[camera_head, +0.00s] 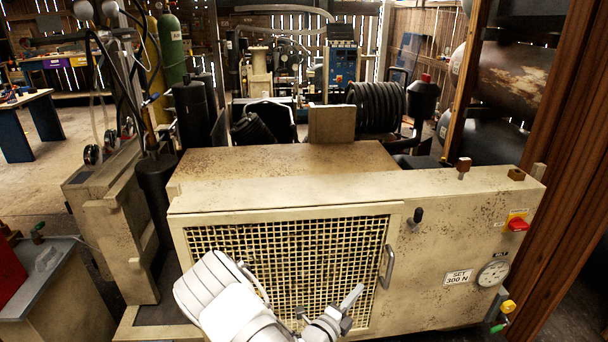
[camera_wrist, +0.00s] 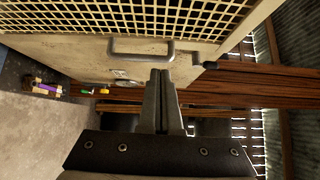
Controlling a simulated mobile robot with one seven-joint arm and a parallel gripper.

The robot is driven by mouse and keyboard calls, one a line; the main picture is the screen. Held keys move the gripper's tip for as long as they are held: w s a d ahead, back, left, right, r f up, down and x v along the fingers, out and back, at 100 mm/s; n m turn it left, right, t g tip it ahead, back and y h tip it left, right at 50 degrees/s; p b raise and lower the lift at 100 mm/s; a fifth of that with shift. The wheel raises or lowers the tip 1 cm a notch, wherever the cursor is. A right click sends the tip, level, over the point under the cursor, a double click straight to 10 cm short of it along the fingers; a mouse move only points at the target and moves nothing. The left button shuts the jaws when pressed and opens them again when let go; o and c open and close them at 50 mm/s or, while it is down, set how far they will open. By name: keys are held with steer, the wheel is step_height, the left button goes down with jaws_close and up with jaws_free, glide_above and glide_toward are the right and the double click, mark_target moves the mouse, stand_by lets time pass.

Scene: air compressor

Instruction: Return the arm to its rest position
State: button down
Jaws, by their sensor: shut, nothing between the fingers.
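My gripper (camera_head: 350,306) is in front of the beige compressor cabinet (camera_head: 440,250), low over the right part of its mesh door (camera_head: 290,262). Its fingers are shut with nothing between them. In the wrist view my gripper (camera_wrist: 161,74) points up the picture, its tips close below the grey door handle (camera_wrist: 140,48) in that view. I cannot tell whether they touch. The handle also shows in the head view (camera_head: 387,266), to the right of my gripper. The mesh door looks closed. My white arm comes up from the bottom of the head view.
The cabinet front carries a black knob (camera_head: 417,215), a red switch (camera_head: 518,225), a gauge (camera_head: 493,273) and a "SET 300 N" label (camera_head: 458,278). A wooden post (camera_head: 560,190) stands at the right. A grey-topped bench (camera_head: 45,285) stands at the left.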

steer(key=s+d+r+m+g+y, duration=0.25)
steer(key=s+r+m+g, duration=0.55)
steer(key=m, duration=0.6)
steer(key=s+d+r+m+g+y, duration=0.1)
steer(key=s+d+r+m+g, duration=0.35)
steer(key=r+m, duration=0.8)
steer(key=s+a+r+m+t+y, duration=0.5)
steer(key=s+a+r+m+y, duration=0.5)
steer(key=s+m, duration=0.65)
step_height(320, 180, up, 15)
steer(key=w+a+m+p, duration=0.1)
steer(key=m+p, duration=0.1)
steer(key=p, duration=1.1)
steer(key=shift+w+a+h, duration=0.15)
steer(key=shift+w+h, duration=0.15)
steer(key=shift+h, duration=0.15)
